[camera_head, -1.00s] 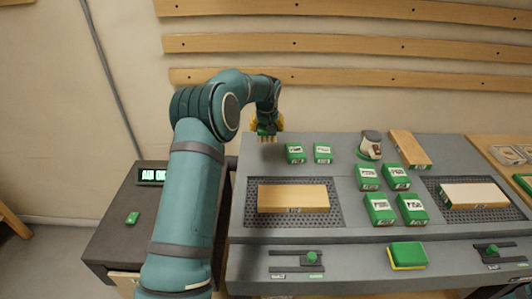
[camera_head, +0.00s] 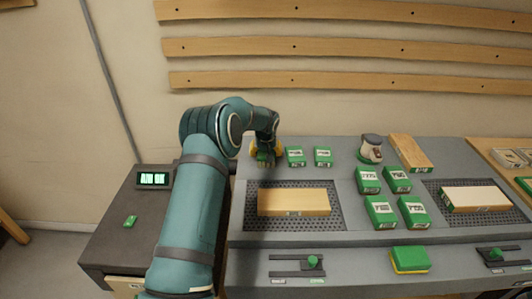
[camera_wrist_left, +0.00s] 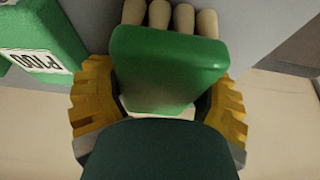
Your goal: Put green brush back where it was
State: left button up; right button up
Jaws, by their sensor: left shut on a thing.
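My left gripper (camera_head: 265,150) is shut on the green brush (camera_wrist_left: 168,65). Its yellow fingers sit on either side of the brush's green body in the left wrist view. Several pale, rounded bristle tufts show at the brush's far edge. In the head view the brush (camera_head: 264,160) is low at the back left of the grey bench (camera_head: 345,182), just left of a green box (camera_head: 295,156). I cannot tell whether the brush touches the bench. My right gripper is not in view.
Several green boxes (camera_head: 381,211) stand mid-bench. A wooden block (camera_head: 292,201) lies on a perforated mat, with a pale block (camera_head: 474,197) on another. A green-and-yellow sponge (camera_head: 409,259) lies in front. A sander-like tool (camera_head: 371,148) stands behind. A dark cabinet (camera_head: 105,235) with a display is at left.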

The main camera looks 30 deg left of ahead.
pick_arm(q)
jog(key=shift+f, duration=0.2)
jog(key=o, duration=1.2)
jog(key=shift+r, duration=0.15)
jog(key=shift+r, duration=0.3)
jog(key=p+v, duration=0.1)
jog(key=v, duration=1)
jog(key=shift+r, duration=0.25)
jog(key=shift+s+d+f, duration=0.1)
